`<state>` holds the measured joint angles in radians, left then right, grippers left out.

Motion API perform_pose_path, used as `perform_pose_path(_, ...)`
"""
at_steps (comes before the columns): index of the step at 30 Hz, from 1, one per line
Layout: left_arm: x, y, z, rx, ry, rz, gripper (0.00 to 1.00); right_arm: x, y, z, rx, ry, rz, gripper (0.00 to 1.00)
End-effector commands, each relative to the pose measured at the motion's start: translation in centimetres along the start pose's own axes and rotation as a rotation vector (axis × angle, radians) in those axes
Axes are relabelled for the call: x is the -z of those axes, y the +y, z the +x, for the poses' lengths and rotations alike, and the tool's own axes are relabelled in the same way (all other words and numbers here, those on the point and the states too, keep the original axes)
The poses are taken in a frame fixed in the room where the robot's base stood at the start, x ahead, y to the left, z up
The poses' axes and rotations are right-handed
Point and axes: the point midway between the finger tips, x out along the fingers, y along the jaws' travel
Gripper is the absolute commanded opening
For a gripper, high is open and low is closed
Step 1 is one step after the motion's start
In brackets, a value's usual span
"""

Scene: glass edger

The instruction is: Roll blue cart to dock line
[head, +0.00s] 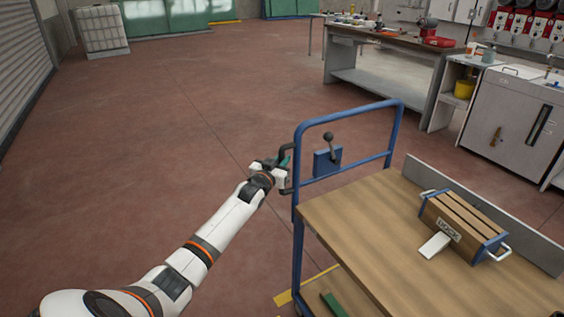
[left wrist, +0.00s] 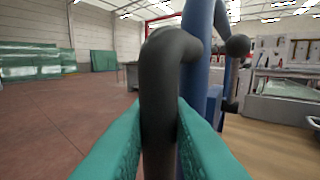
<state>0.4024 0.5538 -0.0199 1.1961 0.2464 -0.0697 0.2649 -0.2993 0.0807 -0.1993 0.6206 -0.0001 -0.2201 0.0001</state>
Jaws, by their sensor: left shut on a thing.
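The blue cart (head: 299,232) stands at the right in the head view, with a tall blue tube frame and a wooden deck (head: 400,262). A small blue plate with a black ball-topped lever (head: 328,146) is on the frame. My left gripper (head: 283,163) is at the frame's left upright. It is shut on a black handle (left wrist: 160,100), which stands between the green finger pads in the left wrist view. A yellow floor marking (head: 308,287) shows partly beside the cart's base; the cart hides the rest. My right gripper is not in view.
A wooden box with a lettered label (head: 449,231) sits on the deck. A workbench (head: 385,40) and a grey cabinet (head: 510,120) stand beyond the cart. A white caged tank (head: 100,31) is far left. The red floor left of the cart is clear.

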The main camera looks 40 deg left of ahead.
Motion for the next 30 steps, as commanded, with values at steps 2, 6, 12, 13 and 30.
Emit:
perform_pose_path(2,0.1,0.0,0.0,0.0,0.004,0.001,0.0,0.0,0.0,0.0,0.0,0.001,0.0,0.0)
perform_pose_path(6,0.1,0.0,0.0,0.0,0.004,0.001,0.37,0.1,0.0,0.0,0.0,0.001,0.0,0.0)
perform_pose_path(12,0.1,0.0,0.0,0.0,0.003,0.001,0.37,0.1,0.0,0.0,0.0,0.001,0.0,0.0)
perform_pose_path(13,0.1,0.0,0.0,0.0,0.003,0.001,0.37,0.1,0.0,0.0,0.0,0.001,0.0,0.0)
perform_pose_path(30,0.3,-0.1,-8.3,0.001,0.005,0.001,0.37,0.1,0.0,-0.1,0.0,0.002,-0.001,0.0)
